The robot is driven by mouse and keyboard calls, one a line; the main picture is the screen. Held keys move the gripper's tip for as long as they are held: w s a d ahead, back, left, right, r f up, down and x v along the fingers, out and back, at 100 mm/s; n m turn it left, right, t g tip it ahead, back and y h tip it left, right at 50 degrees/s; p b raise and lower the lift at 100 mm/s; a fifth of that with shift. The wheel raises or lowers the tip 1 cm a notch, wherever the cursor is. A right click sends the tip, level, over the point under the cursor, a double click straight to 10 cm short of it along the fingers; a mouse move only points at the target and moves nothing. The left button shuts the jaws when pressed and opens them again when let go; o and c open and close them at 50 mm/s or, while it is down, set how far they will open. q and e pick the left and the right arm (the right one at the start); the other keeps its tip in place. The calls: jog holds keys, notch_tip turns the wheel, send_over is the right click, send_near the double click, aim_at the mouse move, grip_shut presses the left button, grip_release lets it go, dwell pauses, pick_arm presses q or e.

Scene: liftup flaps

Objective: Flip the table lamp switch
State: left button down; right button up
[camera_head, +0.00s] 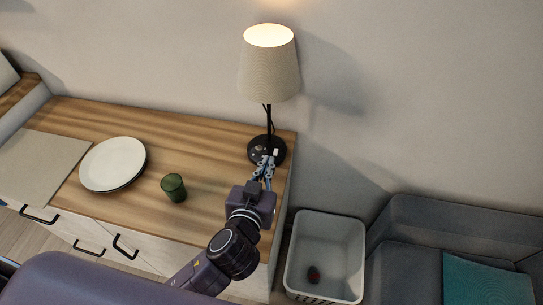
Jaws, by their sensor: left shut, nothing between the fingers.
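The table lamp (268,62) stands upright at the right end of the wooden cabinet top, with a beige shade that glows at its top opening. Its round black base (254,152) carries a small pale switch (275,152) on the right side. My left gripper (267,162) is at the front of the base, its fingers shut and empty, pointing at the switch. The tips overlap the base's front edge in the picture; whether they touch the switch I cannot tell. My right gripper is not in view.
Stacked white plates (113,163) and a green cup (174,187) stand on the cabinet (215,150), left of my arm. A white basket (326,225) with a dark red item inside stands to the right. A grey sofa (430,225) is beyond it.

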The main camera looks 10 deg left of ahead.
pick_arm(q)
jog(key=shift+f+v, duration=0.2)
jog(key=shift+v, duration=1.55)
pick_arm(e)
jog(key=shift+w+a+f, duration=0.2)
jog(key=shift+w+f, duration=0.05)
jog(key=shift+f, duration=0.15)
pick_arm(q)
jog(key=shift+s, duration=0.1)
